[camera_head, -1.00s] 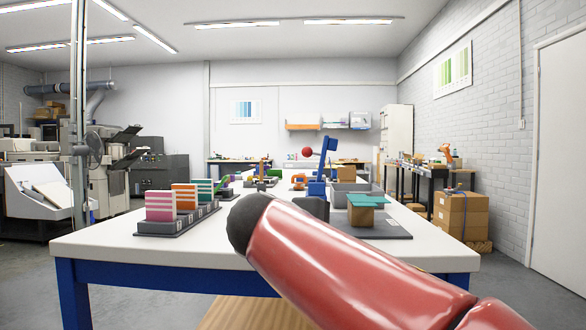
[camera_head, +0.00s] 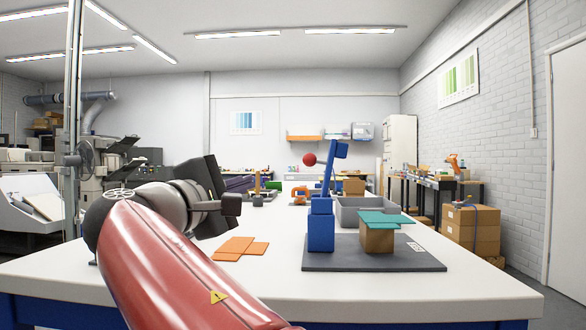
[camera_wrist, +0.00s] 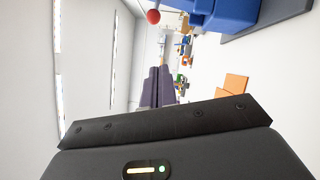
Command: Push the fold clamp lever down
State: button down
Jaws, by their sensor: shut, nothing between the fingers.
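The fold clamp is a blue block (camera_head: 320,228) on a dark grey base plate (camera_head: 418,260), right of centre on the table. Its blue lever (camera_head: 327,175) stands raised, near upright, with a red ball knob (camera_head: 309,160) at its upper left. The knob also shows at the top of the wrist view (camera_wrist: 153,16), with blue clamp parts (camera_wrist: 225,12) beside it. My gripper (camera_wrist: 158,70) is shut and empty, apart from the knob. In the head view, my wrist mostly hides the fingers, left of the clamp.
Orange sheets (camera_head: 241,248) lie flat between my arm and the clamp. The white table (camera_head: 250,280) is clear in front.

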jog(key=shift+w+r, duration=0.1)
dwell(0.3)
jog(key=s+d+p+x, duration=0.1)
jog(key=d+p+x, duration=0.1)
jog(key=x, duration=1)
jog(key=shift+w+d+r, duration=0.15)
jog(key=shift+d+r, duration=0.2)
jog(key=shift+r, duration=0.1)
jog(key=shift+p, duration=0.3)
